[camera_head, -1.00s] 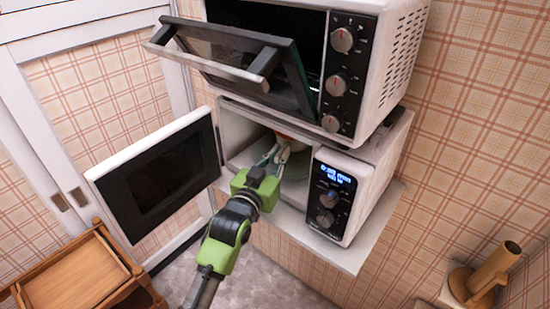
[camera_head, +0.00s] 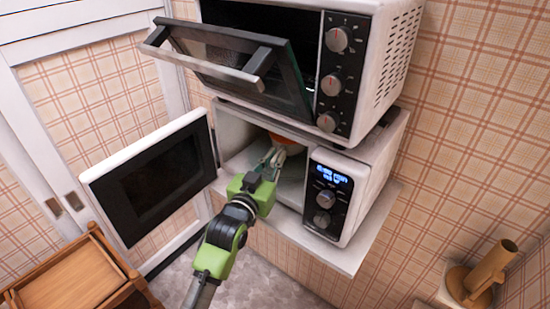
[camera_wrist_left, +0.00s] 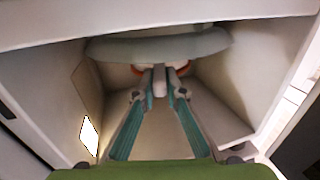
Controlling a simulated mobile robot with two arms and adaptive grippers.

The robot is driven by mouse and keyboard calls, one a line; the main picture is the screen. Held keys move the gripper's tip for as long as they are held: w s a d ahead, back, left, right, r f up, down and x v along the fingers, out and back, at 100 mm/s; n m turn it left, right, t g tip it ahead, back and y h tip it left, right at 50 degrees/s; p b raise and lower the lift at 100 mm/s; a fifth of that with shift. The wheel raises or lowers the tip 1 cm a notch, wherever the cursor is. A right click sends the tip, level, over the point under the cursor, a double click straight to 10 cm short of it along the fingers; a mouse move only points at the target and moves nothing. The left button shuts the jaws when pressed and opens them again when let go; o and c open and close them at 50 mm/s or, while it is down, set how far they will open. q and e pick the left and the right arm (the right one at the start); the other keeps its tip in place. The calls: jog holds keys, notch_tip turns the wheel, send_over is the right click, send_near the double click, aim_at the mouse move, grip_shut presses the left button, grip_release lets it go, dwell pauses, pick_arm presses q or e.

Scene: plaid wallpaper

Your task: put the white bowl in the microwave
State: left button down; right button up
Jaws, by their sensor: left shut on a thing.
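The microwave (camera_head: 378,170) is the lower appliance, with its door (camera_head: 152,180) swung wide open to the left. My left gripper (camera_head: 275,156) reaches through the opening into its cavity. The gripper is shut on the bowl (camera_head: 288,139), of which only a small orange and white part shows past the fingers. In the left wrist view the closed fingertips (camera_wrist_left: 160,76) meet the bowl's orange-edged rim (camera_wrist_left: 184,71). A pale grey round plate (camera_wrist_left: 160,46) lies close beyond the bowl; I cannot tell whether they touch. My right gripper is not in view.
A toaster oven (camera_head: 300,50) stands on top of the microwave, its glass door (camera_head: 240,66) tilted down and open above my arm. The microwave rests on a white shelf (camera_head: 340,258). A wooden piece of furniture (camera_head: 70,280) stands at lower left, and a brown holder (camera_head: 485,275) at lower right.

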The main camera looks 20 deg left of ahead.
pick_arm(q)
jog(key=c, duration=2)
grip_release()
jog(key=shift+r, duration=0.1)
jog(key=shift+s+f, duration=0.15)
jog(key=shift+f, duration=0.05)
jog(key=s, duration=0.8)
jog(key=s+a, duration=0.1)
jog(key=s, duration=0.2)
jog(key=shift+s+r, duration=0.15)
jog(key=shift+s, duration=0.25)
